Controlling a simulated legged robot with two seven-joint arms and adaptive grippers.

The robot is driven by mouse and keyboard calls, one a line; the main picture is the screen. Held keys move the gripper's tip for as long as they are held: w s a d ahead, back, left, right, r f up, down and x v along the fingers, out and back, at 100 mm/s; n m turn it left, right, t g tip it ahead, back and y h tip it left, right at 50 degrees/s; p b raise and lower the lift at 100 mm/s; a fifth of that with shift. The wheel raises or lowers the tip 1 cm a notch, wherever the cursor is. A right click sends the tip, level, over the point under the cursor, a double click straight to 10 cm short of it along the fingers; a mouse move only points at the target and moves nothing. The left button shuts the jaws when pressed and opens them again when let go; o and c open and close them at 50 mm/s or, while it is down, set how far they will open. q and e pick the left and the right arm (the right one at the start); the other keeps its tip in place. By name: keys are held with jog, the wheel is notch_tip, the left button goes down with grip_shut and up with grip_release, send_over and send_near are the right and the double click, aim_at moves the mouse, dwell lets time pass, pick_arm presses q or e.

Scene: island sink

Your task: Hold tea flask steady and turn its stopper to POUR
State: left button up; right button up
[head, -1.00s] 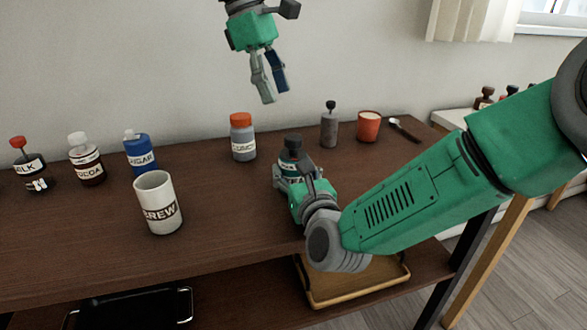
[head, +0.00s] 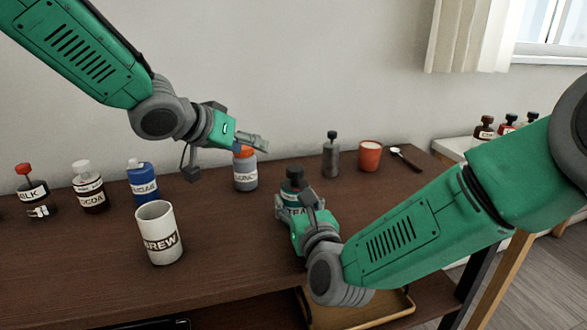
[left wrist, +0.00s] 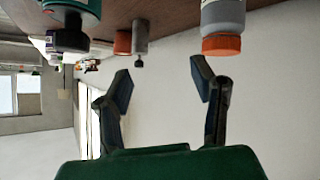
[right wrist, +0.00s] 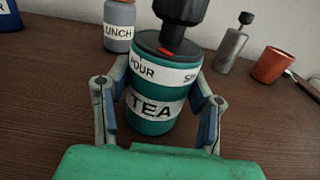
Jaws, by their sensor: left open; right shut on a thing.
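The tea flask (head: 293,196) is a dark green cylinder with a TEA label, upright on the brown table. My right gripper (head: 298,212) is shut around its body; the right wrist view shows a finger on each side of the flask (right wrist: 150,115). Its black stopper (right wrist: 180,22) rises from the lid. A red mark shows at its base, above a white band reading POUR at left and a partly visible word at right. My left gripper (head: 258,141) is open and empty, pointing right, apart from the stopper. The left wrist view shows the flask upside down (left wrist: 78,8).
The orange-capped jar (head: 245,170) stands close by my left gripper. A white BREW cup (head: 158,235) is at front left, with SUGAR (head: 143,185), COCOA (head: 89,190) and MILK (head: 33,198) bottles behind. A grey bottle (head: 331,158), red cup (head: 370,155) and spoon (head: 405,157) are at back right.

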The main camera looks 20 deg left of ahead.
aim_at(290, 168)
pick_arm(q)
jog(key=s+d+r+m+h, duration=0.1)
jog(key=s+d+m+h, duration=0.25)
jog(key=s+m, duration=0.45)
jog(key=shift+n+h, duration=0.5)
jog(key=shift+h, duration=0.05)
jog(key=x, duration=1)
jog(key=shift+w+d+f, duration=0.15)
jog(key=shift+w+d, duration=0.05)
jog(key=shift+d, duration=0.1)
jog(key=shift+a, duration=0.1)
grip_shut()
